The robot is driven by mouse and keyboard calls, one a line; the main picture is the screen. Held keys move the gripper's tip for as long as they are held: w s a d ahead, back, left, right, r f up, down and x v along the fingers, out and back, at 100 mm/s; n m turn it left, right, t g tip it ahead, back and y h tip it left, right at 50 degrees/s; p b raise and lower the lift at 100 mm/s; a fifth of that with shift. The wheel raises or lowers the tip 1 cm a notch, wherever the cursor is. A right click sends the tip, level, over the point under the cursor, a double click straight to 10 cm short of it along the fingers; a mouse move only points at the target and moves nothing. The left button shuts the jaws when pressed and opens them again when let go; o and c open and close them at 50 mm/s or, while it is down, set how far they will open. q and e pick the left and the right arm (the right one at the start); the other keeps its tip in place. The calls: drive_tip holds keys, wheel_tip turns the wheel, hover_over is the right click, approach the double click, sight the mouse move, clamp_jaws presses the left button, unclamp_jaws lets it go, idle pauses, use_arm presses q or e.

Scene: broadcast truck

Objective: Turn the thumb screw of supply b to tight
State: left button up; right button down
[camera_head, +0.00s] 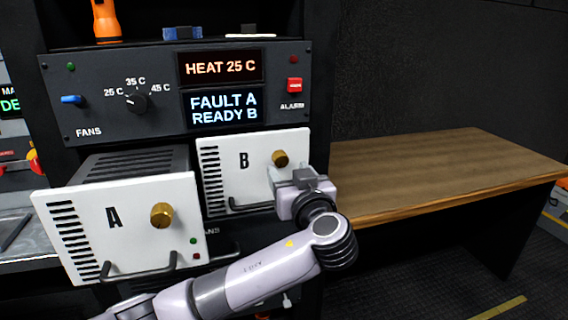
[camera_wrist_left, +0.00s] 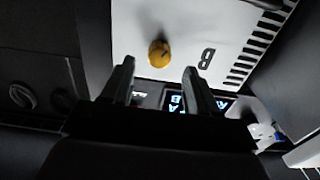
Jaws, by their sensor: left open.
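Supply B (camera_head: 227,172) is a white-fronted unit seated in the rack, with a brass thumb screw (camera_head: 280,158) at its upper right and a dark handle below. My left gripper (camera_head: 292,178) is just in front of the right side of supply B, below and right of the thumb screw. In the left wrist view, the thumb screw (camera_wrist_left: 159,53) shows beyond and between the two open fingers (camera_wrist_left: 160,85), apart from them, with the white panel (camera_wrist_left: 205,25) behind it. The fingers hold nothing. My right gripper is not in view.
Supply A (camera_head: 85,225) sticks out of the rack at left, with its own brass screw (camera_head: 161,215) and handle. Above is a control panel (camera_head: 75,125) with displays reading HEAT 25 C and FAULT A, READY B. A wooden table (camera_head: 440,175) stands at right, its top bare.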

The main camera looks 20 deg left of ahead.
sight(282, 163)
use_arm(q)
drive_tip(key=shift+p+x, duration=0.35)
drive_tip(key=shift+x, duration=1.8)
drive_tip(key=c, duration=1)
drive_tip(key=shift+c, duration=0.2)
drive_tip(key=shift+f, duration=0.1)
